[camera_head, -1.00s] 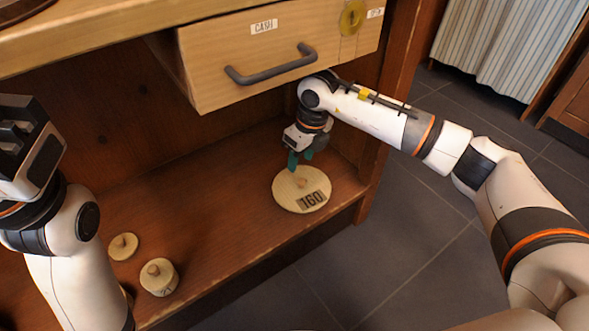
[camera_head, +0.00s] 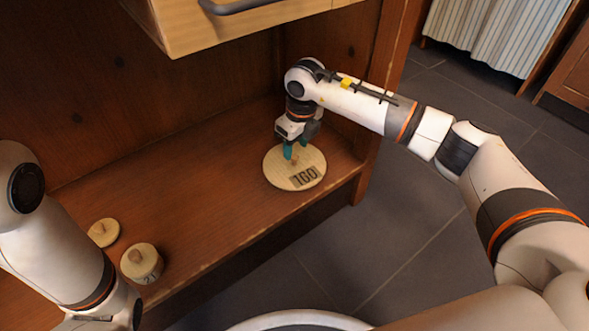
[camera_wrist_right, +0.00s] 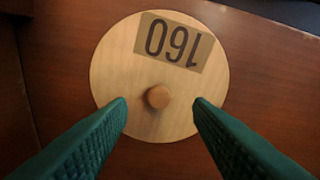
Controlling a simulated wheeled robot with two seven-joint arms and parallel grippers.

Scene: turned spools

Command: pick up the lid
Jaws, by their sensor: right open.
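The lid (camera_head: 283,178) is a round pale wooden disc with a small knob and a label reading 160, lying on the wooden shelf. It also shows in the right wrist view (camera_wrist_right: 125,60), with its knob (camera_wrist_right: 158,97) in the middle. My right gripper (camera_head: 294,156) points down over the lid with teal fingers. In the right wrist view its fingers (camera_wrist_right: 160,108) are open on either side of the knob, apart from it. The left gripper is out of view; only my left arm shows at the left.
On the shelf (camera_head: 190,190) at the left stand a small knobbed disc (camera_head: 103,233) and a knobbed wooden spool (camera_head: 142,266) with a label. A drawer (camera_head: 250,28) with a dark handle hangs above. The shelf between spool and lid is clear.

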